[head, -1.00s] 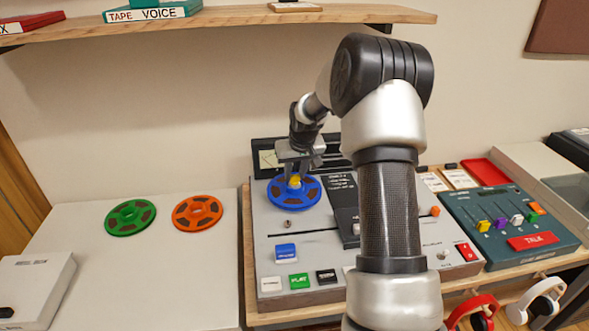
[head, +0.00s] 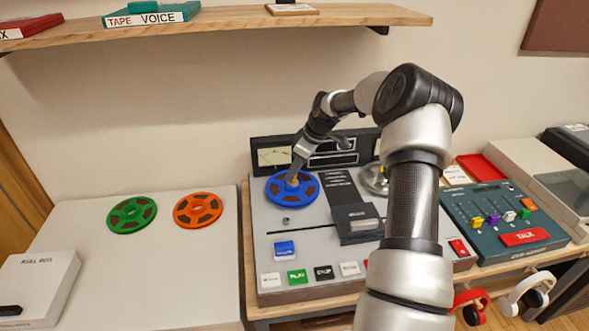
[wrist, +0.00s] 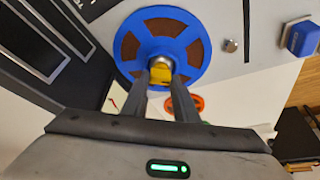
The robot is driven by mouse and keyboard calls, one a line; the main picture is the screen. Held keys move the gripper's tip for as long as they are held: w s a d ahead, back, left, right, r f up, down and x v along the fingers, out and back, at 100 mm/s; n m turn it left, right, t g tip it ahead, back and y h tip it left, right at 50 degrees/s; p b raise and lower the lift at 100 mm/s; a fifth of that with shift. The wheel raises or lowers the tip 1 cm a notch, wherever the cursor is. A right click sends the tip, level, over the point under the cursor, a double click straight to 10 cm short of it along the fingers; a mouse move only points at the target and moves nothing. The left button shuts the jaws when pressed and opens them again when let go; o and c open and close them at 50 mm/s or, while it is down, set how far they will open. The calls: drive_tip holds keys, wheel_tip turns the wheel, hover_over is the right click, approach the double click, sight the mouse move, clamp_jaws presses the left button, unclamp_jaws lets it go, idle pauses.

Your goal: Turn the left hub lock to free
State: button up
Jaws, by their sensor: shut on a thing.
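The blue reel (head: 277,190) lies on the left hub of the tape machine (head: 262,235). The left hub lock is a yellow knob (wrist: 161,70) at the reel's centre, with a metal cap on its top. My gripper (wrist: 162,82) is shut on the yellow knob, one finger on each side. In the head view my gripper (head: 294,178) comes down on the reel's centre from behind and hides most of the knob. I cannot read any lock marking.
A silver right hub (head: 375,178) shows partly behind my arm. A dark head cover (head: 356,222) stands right of the reel. Green (head: 131,213) and orange (head: 197,210) reels lie on the left counter. A shelf (head: 230,27) hangs above.

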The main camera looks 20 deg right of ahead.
drive_tip(key=shift+n+g, duration=0.3)
drive_tip(key=shift+n, duration=0.3)
drive_tip(key=o, duration=1.1)
drive_tip(key=shift+c, duration=0.2)
drive_tip(key=p+v, duration=0.1)
drive_tip(key=v, duration=1.6)
drive_tip(key=shift+d, duration=0.3)
drive_tip(key=shift+s+r, duration=0.1)
drive_tip(key=shift+r, duration=0.05)
